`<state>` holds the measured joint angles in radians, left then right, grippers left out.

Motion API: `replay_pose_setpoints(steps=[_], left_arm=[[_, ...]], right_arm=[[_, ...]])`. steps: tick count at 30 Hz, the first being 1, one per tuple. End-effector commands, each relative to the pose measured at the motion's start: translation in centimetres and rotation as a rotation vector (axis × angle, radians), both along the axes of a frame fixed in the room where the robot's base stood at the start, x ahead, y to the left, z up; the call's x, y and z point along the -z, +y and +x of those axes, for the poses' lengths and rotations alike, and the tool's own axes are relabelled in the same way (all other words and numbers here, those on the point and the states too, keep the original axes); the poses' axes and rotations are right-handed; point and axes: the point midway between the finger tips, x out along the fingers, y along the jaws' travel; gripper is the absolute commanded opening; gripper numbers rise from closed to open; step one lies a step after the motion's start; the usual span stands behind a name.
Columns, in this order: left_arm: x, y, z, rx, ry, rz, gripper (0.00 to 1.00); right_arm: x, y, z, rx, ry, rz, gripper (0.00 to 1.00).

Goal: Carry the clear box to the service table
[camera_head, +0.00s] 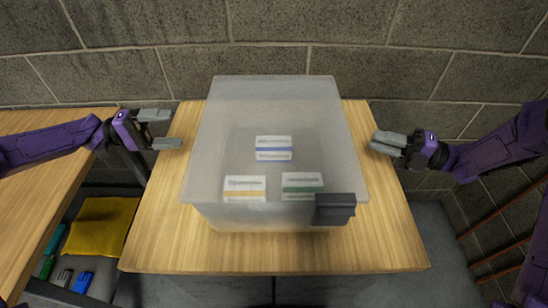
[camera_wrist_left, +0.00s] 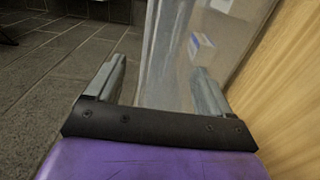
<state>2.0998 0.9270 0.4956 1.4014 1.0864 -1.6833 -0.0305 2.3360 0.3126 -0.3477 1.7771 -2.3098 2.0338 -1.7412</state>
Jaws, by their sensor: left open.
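The clear box (camera_head: 225,110) sits on a wooden table against the wall. Inside it lie three white packs, with a blue stripe (camera_head: 273,148), a yellow stripe (camera_head: 245,188) and a green stripe (camera_head: 302,186). A dark block (camera_head: 335,208) is at its front right corner. My left gripper (camera_head: 175,129) is open and empty, left of the box with a small gap. In the left wrist view, the box's wall (camera_wrist_left: 165,60) shows between the fingers of my left gripper (camera_wrist_left: 157,88). My right gripper (camera_head: 377,143) is right of the box, apart from it; its finger opening is unclear.
The wooden table (camera_head: 165,250) under the box has bare top around it. Another wooden table (camera_head: 55,185) stands at the left. A yellow item (camera_head: 100,226) and small coloured items lie low between them. A block wall (camera_head: 290,60) closes the back.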

Motion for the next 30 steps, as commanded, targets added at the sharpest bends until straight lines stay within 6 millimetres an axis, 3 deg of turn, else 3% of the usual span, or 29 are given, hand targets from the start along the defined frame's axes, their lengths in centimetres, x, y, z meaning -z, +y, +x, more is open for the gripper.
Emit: replay_pose_setpoints(steps=[6, 10, 22, 23, 24, 25, 30], left_arm=[[0.0, -4.1, 0.0, 0.002, 0.001, 0.002, 0.82], [0.0, -5.8, 0.1, 0.001, -0.001, 0.002, 0.82], [0.0, -6.7, 0.1, -0.003, -0.002, 0.001, 0.82], [0.0, -6.7, 0.1, -0.003, -0.002, 0.001, 0.79], [0.0, -6.7, 0.1, -0.003, -0.002, 0.001, 0.66], [0.0, -6.7, 0.1, -0.003, -0.002, 0.001, 0.56], [0.0, -6.7, 0.1, -0.003, -0.001, 0.001, 0.01]], right_arm=[[0.0, 4.0, 1.5, -0.004, 0.001, -0.002, 0.21], [0.0, 5.5, 2.1, -0.003, 0.000, -0.002, 0.21], [0.0, 6.4, 2.5, 0.000, 0.000, 0.001, 0.21], [0.0, 6.4, 2.5, 0.000, 0.000, 0.001, 0.18], [0.0, 6.4, 2.5, 0.000, -0.001, 0.001, 0.05], [0.0, 6.4, 2.5, 0.000, -0.001, 0.001, 0.00], [-0.1, 6.4, 2.5, 0.000, -0.001, 0.001, 0.00]])
